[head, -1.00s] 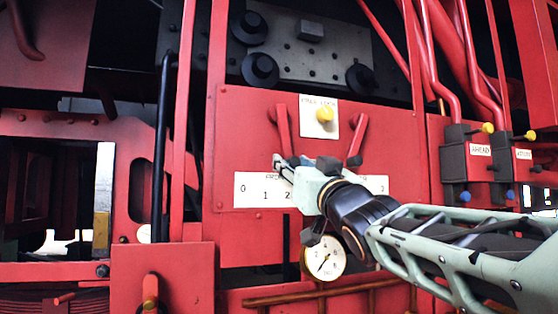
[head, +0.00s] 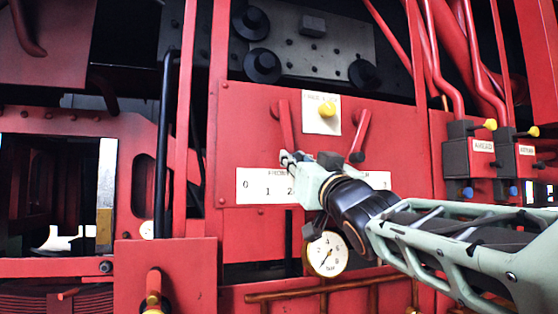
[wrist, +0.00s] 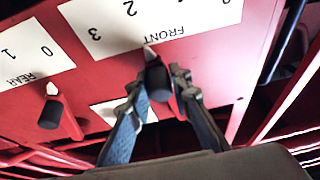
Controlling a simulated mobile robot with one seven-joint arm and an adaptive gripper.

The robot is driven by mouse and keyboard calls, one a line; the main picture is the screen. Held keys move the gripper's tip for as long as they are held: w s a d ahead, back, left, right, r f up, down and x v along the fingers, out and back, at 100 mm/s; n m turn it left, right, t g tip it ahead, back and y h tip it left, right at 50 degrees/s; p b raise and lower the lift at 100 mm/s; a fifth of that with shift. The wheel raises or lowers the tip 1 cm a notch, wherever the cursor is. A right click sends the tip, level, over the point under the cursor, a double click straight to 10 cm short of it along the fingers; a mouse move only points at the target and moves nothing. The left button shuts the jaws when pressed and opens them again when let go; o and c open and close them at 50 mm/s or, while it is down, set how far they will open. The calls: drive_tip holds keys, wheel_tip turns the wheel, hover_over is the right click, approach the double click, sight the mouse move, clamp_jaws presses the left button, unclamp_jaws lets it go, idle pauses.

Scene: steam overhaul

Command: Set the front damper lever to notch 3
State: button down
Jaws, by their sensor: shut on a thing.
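The front damper lever (head: 286,128) is a red bar on the red panel, with a dark knob and a white pointer. In the wrist view its dark knob (wrist: 158,82) sits between my fingers, and its pointer is near the 2. My gripper (head: 289,160) is shut on the lever's lower end; the fingers also show in the wrist view (wrist: 158,88). The white FRONT scale (head: 262,186) shows 0, 1 and 2 in the head view, where my gripper hides its right part. The 3 shows on the FRONT scale in the wrist view (wrist: 110,35).
The rear lever (head: 361,132) hangs to the right, its knob (wrist: 50,114) near the 0 of the REAR scale (wrist: 25,55). A yellow knob (head: 327,110) on a white plate is between the levers. A round gauge (head: 327,254) is below my wrist.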

drive_tip(key=shift+w+d+r+n+g+y+p, duration=0.15)
drive_tip(key=shift+d+r+n+y+p, duration=0.2)
drive_tip(key=shift+d+n+p, duration=0.4)
drive_tip(key=shift+w+d+r+n+g+y+p, duration=0.2)
drive_tip(key=shift+d+n+y+p, duration=0.25)
drive_tip(key=shift+n+p, duration=0.5)
drive_tip(key=shift+w+d+r+n+g+y+p, duration=0.1)
drive_tip(key=shift+d+r+n+g+y+p, duration=0.1)
drive_tip(key=shift+d+n+y+p, duration=0.5)
drive_tip(key=shift+a+h, duration=0.2)
drive_tip(key=shift+h, duration=0.1)
drive_tip(key=c, duration=1.8)
unclamp_jaws()
drive_tip(key=shift+w+d, duration=0.1)
drive_tip(key=shift+d, duration=0.05)
drive_tip(key=shift+o, duration=0.2)
drive_tip(key=shift+f, duration=0.15)
drive_tip(key=shift+f, duration=0.1)
drive_tip(key=v, duration=1.2)
